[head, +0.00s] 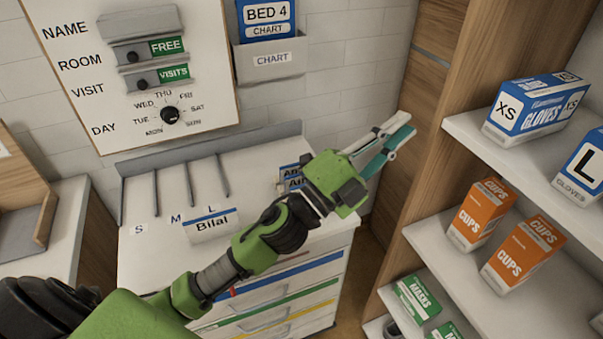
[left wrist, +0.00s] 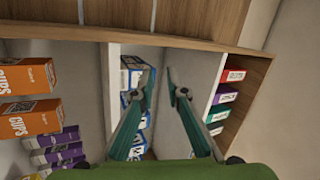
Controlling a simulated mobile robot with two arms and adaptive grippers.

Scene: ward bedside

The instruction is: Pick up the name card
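A white name card with a blue stripe, reading "Bilal" (head: 211,224), stands on the front part of the white drawer cabinet's top (head: 150,262). More cards (head: 290,172), with lettering starting "A", stand further right on that top, partly hidden by my left gripper. My left gripper (head: 406,126) is raised to the right of the cards, pointing away toward the wooden shelf side. Its fingers are apart and empty, which also shows in the left wrist view (left wrist: 159,74). No name card shows in the left wrist view. My right gripper is not in view.
A wall board (head: 75,90) with sliders and a day dial hangs behind the cabinet, beside a chart holder (head: 272,60). Shelves with glove boxes (head: 537,107) and cup boxes (head: 481,214) stand right.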

